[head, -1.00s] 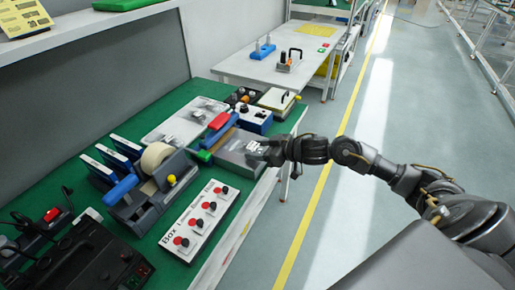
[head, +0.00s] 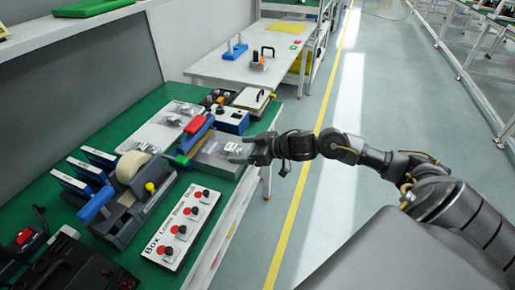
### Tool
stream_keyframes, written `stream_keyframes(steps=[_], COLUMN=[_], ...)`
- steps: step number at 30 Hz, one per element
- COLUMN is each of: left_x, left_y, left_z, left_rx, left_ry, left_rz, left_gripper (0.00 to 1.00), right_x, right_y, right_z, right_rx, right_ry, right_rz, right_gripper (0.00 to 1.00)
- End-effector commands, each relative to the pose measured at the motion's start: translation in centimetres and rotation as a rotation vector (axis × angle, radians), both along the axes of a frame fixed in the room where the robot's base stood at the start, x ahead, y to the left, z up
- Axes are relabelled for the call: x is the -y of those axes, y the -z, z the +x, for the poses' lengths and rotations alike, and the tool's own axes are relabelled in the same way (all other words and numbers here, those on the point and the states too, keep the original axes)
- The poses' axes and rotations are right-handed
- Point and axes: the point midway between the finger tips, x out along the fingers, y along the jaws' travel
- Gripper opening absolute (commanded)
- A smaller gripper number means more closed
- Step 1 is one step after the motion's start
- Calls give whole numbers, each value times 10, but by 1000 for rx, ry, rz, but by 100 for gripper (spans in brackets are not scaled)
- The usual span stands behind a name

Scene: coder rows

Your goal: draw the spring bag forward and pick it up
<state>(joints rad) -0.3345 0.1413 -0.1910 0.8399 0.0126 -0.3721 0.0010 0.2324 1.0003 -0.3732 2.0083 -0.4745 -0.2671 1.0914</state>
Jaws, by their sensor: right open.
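A small clear bag with grey contents, seemingly the spring bag (head: 233,147), lies on a flat grey box (head: 211,164) near the front edge of the green bench. It is small and partly hidden by my right gripper (head: 238,154), so its contents are hard to tell. My right gripper reaches in low from the right, with its fingertips at the bag and over the box's right part. It is open. I cannot tell whether the fingers touch the bag. My left gripper is out of view.
Blue-and-red-handled tools (head: 195,136) lie left of the grey box. Behind them is a pale tray (head: 160,133) with other clear bags. A tape dispenser (head: 119,205) and a white switch box (head: 183,228) stand nearer. The aisle floor (head: 340,220) at right is clear.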

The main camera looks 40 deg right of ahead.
Motion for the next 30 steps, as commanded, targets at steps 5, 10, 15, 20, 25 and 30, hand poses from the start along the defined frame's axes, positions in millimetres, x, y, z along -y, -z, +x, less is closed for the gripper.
stream_keyframes(steps=[5,10,15,20,25,30], left_x=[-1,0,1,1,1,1], left_y=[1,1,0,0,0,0], left_z=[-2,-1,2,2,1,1], left_rx=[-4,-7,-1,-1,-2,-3], left_ry=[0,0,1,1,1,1], left_rz=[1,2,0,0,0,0], left_gripper=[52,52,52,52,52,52], right_x=[20,32,38,39,39,39], right_y=[-12,-21,-27,-29,-30,-30], right_z=[-31,-49,-58,-60,-60,-60], right_rx=[-5,-5,-2,-1,-1,-1], right_ry=[1,1,1,0,0,0], right_rz=[-5,-3,-2,0,1,1], right_gripper=[79,79,79,79,79,79])
